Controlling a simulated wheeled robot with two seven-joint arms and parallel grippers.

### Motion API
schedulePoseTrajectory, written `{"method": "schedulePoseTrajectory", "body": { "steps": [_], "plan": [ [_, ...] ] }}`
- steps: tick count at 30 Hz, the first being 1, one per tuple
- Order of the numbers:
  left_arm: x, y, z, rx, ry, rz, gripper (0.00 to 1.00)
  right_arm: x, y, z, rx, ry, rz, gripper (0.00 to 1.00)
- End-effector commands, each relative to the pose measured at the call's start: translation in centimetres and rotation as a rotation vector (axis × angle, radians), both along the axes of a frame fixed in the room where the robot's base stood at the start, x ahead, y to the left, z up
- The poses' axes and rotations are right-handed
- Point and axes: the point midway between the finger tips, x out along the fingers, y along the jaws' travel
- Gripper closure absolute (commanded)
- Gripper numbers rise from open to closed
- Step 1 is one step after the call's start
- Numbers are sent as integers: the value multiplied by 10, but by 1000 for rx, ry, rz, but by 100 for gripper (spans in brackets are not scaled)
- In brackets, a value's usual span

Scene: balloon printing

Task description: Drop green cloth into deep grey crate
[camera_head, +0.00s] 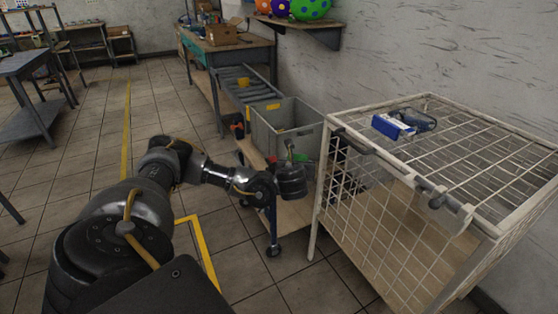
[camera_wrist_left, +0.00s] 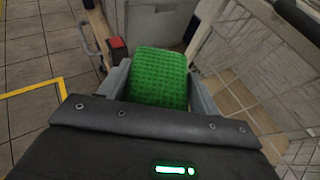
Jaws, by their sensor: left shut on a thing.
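The green cloth (camera_wrist_left: 158,76) is between the fingers of my left gripper (camera_wrist_left: 160,88) in the left wrist view, and the gripper is shut on it. In the head view a small bit of the cloth (camera_head: 301,157) shows beyond my left gripper (camera_head: 296,160). The deep grey crate (camera_head: 262,134) stands on a low wooden cart, just beyond the gripper. The gripper and cloth look close to the crate's near side; their height over its rim is hard to tell. My right gripper is not in view.
A white wire cage (camera_head: 380,212) stands close to the right of my left gripper, with a blue and white box (camera_head: 393,126) on top. A workbench (camera_head: 228,55) and a roller conveyor (camera_head: 247,86) are behind the crate.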

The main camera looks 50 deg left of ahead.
Motion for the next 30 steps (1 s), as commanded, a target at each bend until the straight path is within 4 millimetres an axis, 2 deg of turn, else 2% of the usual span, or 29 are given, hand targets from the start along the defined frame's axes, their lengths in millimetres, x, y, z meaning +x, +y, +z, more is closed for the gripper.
{"method": "schedulePoseTrajectory", "body": {
  "steps": [1,11,17,21,25,30],
  "plan": [
    [3,-14,5,-1,-3,-32,59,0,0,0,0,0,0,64],
    [8,-102,35,-5,-1,-231,59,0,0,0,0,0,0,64],
    [4,-167,65,-12,-1,-388,59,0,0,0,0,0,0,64],
    [-7,-216,96,-17,-5,-519,59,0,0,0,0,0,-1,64],
    [-18,-243,120,-14,-5,-606,59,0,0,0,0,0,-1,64],
    [-26,-258,135,-5,-2,-660,59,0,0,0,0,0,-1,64]
  ]
}}
